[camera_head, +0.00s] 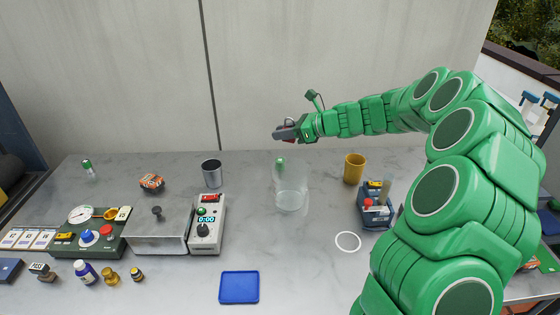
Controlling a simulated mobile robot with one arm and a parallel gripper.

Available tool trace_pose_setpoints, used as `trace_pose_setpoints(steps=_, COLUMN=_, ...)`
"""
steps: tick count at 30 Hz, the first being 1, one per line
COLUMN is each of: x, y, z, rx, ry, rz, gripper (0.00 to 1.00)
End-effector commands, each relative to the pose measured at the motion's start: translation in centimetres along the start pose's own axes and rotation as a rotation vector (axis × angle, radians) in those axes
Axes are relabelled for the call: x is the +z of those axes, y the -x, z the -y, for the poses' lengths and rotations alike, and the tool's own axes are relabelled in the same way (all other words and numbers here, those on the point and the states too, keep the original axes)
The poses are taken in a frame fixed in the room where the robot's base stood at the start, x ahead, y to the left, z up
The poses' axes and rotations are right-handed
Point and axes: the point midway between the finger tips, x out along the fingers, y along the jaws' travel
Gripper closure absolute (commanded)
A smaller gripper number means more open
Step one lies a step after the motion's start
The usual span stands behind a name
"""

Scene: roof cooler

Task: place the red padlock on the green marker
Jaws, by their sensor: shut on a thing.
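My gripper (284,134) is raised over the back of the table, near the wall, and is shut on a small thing. A little dark red shows at its fingers, which fits the red padlock (290,124), but the fingers hide most of it. A small green and white item (87,166), possibly the green marker, stands at the back left. Another small green thing (280,163) shows at the top of the clear glass vessel (290,197), below my gripper. I cannot tell which of the two is the marker.
A grey cup (211,173) and a yellow cup (354,168) stand either side of the glass. A blue tray (239,287) lies in front. A metal box (160,232) and timer device (207,224) stand left.

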Motion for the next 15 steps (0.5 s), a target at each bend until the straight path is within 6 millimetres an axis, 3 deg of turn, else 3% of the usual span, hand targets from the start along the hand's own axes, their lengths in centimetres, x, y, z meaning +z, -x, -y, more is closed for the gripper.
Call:
trace_pose_setpoints(steps=7, x=-2.7, y=-1.1, z=-0.1, rx=0.003, ry=-0.001, rz=0.000, gripper=1.00)
trace_pose_setpoints(steps=15, x=-3.8, y=-2.0, z=0.5, rx=0.001, ry=0.001, rz=0.000, gripper=1.00)
